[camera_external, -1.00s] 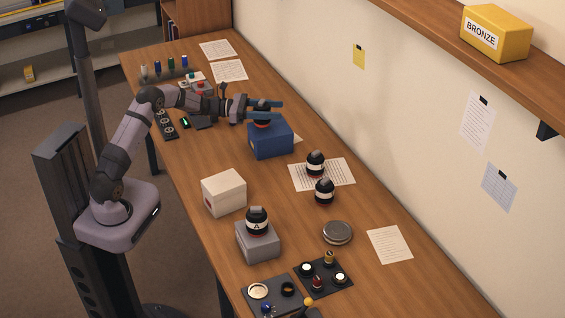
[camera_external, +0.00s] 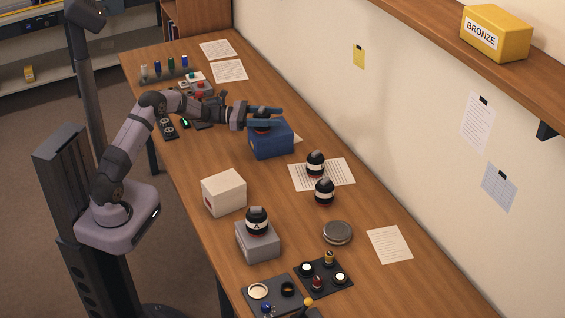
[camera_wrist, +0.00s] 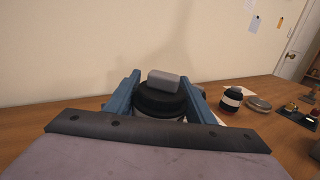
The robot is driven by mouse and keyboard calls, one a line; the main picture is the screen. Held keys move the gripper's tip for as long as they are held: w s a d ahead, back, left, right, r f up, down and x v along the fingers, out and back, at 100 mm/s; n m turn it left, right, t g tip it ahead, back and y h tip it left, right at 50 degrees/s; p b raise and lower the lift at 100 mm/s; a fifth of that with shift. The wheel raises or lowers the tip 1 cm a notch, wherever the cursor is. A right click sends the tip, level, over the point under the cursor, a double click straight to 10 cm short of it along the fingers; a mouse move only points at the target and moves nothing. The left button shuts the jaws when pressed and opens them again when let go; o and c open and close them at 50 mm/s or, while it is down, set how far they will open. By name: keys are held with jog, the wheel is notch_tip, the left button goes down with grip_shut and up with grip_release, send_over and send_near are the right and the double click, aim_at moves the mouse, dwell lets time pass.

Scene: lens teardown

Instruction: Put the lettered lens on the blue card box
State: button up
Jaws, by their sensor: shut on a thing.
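My gripper (camera_external: 270,117) is shut on a black lens (camera_wrist: 160,99) with a grey top. In the external view the fingers hide most of that lens, and I cannot see whether it bears a letter. The held lens is at the top of the blue card box (camera_external: 271,142); whether it touches the box I cannot tell. Another black lens (camera_external: 257,222) with a white band marked with an "A" stands upright on a grey box (camera_external: 258,243).
Two banded lenses (camera_external: 315,163) (camera_external: 324,191) stand by a printed sheet (camera_external: 338,175). A white box (camera_external: 223,193), a round metal disc (camera_external: 337,232) and dark trays (camera_external: 323,277) stand nearer the front. The wall runs along the right.

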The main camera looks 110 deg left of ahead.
jog(key=o, duration=1.3)
jog(key=shift+d+f, duration=0.1)
jog(key=shift+f, duration=0.6)
jog(key=shift+o, duration=1)
jog(key=shift+r+p, duration=0.35)
jog(key=shift+r, duration=0.2)
jog(key=b+v, duration=0.1)
jog(key=v, duration=1.1)
jog(key=shift+r, duration=0.5)
